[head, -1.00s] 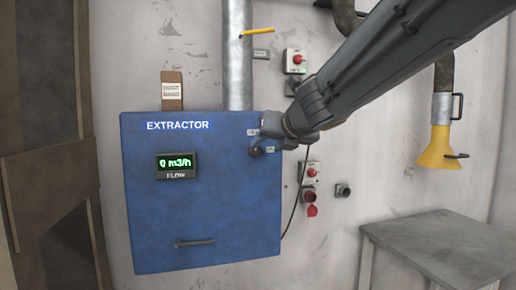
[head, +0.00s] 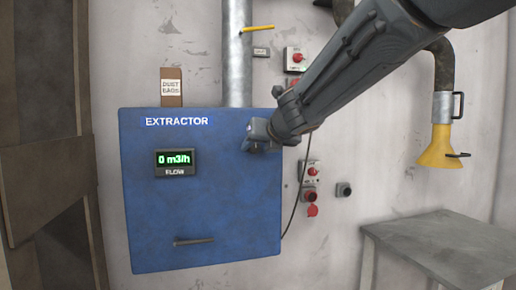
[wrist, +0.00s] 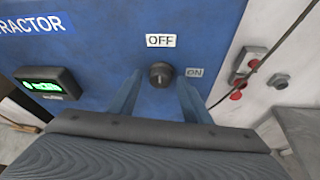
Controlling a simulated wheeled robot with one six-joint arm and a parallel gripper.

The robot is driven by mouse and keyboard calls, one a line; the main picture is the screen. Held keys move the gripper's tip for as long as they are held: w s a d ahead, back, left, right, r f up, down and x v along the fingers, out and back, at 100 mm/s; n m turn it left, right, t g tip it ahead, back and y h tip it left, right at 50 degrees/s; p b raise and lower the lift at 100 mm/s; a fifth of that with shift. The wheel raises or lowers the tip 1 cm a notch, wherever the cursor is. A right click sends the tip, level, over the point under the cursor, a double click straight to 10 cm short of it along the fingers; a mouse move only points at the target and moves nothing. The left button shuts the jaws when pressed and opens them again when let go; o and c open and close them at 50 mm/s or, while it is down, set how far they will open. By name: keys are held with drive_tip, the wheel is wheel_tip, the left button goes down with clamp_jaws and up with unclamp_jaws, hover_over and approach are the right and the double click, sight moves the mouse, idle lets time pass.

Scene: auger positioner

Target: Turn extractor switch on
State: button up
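The blue extractor cabinet (head: 200,215) hangs on the wall, with its flow display (head: 174,163) reading 0 m3/h. In the wrist view, the extractor switch (wrist: 161,74) is a dark round knob on the blue panel. An OFF label (wrist: 161,40) is above it and an ON label (wrist: 195,72) to its right. The knob's pale mark appears to point up toward OFF. My gripper (wrist: 160,92) is open, one finger on each side of the knob; I cannot tell whether they touch it. In the head view, my gripper (head: 254,141) hides the switch and its labels.
Right of the cabinet are a wall box with red buttons (head: 312,172) and a hanging cable (head: 294,205). A grey table (head: 440,245) stands at lower right. A yellow hood (head: 436,150) hangs above it. A metal pipe (head: 238,70) rises from the cabinet.

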drive_tip(key=c, duration=0.9)
drive_tip(key=shift+c, duration=0.2)
drive_tip(key=m+y+b, duration=0.1)
drive_tip(key=m+b, duration=0.1)
drive_tip(key=shift+d+f+y+b, duration=0.15)
drive_tip(key=shift+y+b, duration=0.15)
drive_tip(key=shift+y, duration=0.1)
drive_tip(key=m+y+b, duration=0.2)
drive_tip(key=m+b, duration=0.1)
drive_tip(key=m, duration=0.1)
drive_tip(key=shift+w+d+f, duration=0.1)
drive_tip(key=m+y+b, duration=0.1)
drive_tip(key=m+b, duration=0.1)
drive_tip(key=m+t+y+b, duration=0.1)
drive_tip(key=m+b, duration=0.1)
drive_tip(key=m, duration=0.1)
drive_tip(key=shift+f+y, duration=0.15)
drive_tip(key=shift+y, duration=0.15)
drive_tip(key=shift+m+t+b, duration=0.4)
drive_tip(key=shift+m+b, duration=0.55)
drive_tip(key=shift+m, duration=0.15)
drive_tip(key=shift+m+y+b, duration=0.3)
drive_tip(key=shift+m+b, duration=0.05)
drive_tip(key=shift+m, duration=0.15)
drive_tip(key=shift+r+t, duration=0.2)
drive_tip(key=shift+t, duration=0.2)
